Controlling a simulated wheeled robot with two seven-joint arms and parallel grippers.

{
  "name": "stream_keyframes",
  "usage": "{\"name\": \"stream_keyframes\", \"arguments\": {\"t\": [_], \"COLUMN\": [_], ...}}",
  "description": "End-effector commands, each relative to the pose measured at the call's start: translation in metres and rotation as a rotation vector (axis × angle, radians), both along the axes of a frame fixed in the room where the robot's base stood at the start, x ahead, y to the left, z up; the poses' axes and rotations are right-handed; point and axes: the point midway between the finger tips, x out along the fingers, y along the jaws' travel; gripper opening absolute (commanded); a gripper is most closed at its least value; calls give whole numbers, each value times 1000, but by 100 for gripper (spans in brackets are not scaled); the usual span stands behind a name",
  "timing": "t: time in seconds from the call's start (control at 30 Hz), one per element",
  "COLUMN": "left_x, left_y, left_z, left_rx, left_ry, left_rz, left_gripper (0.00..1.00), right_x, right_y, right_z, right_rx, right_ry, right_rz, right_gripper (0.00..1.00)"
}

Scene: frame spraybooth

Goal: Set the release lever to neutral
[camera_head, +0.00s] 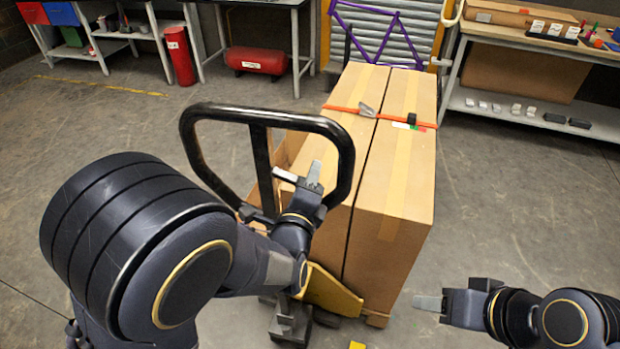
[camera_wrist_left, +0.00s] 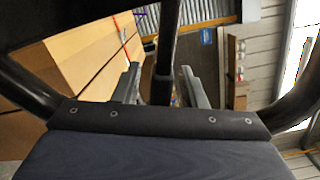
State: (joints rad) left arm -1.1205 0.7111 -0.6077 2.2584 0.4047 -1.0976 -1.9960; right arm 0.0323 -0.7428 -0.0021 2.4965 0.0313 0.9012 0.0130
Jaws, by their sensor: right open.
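The black loop handle (camera_head: 340,150) of a pallet truck stands upright in front of me, with a dark bar (camera_head: 263,165) down its middle. I cannot make out a separate release lever, or its setting. My left gripper (camera_head: 300,180) is at the handle's loop, to the right of the middle bar in the head view. In the left wrist view its two fingers (camera_wrist_left: 162,88) are apart, and a dark bar (camera_wrist_left: 164,50) shows between them. I cannot tell whether it lies within their reach. My right gripper (camera_head: 428,302) is low at the right, open and away from the handle.
Two tall cardboard boxes (camera_head: 405,160) stand on the truck behind the handle, tied with an orange strap (camera_head: 350,110). Yellow fork metal (camera_head: 330,293) shows below. Workbenches (camera_head: 545,40), a red tank (camera_head: 257,61) and a red cylinder (camera_head: 180,55) line the back. Floor is clear at right.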

Motion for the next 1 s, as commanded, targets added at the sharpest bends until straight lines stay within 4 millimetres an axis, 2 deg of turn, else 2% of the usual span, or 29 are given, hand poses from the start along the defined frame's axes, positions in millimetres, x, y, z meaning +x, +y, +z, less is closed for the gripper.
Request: {"name": "stream_keyframes", "arguments": {"t": [0.07, 0.37, 0.63, 0.83, 1.0], "left_x": [0, 0, -1, -1, -1], "left_y": [0, 0, 0, -3, -4], "left_z": [0, 0, 2, 19, 23], "left_rx": [0, 0, -18, -251, -329], "left_ry": [0, 0, 4, 56, 77], "left_rz": [0, 0, 0, 0, 0], "left_gripper": [38, 0, 0, 0, 0], "right_x": [0, 0, 0, 0, 0], "right_y": [0, 0, 0, 0, 0], "right_z": [0, 0, 0, 1, 1], "right_rx": [0, 0, 0, 0, 0], "right_ry": [0, 0, 0, 0, 0], "right_rz": [0, 0, 0, 0, 0], "right_gripper": [50, 50, 50, 50, 50]}}
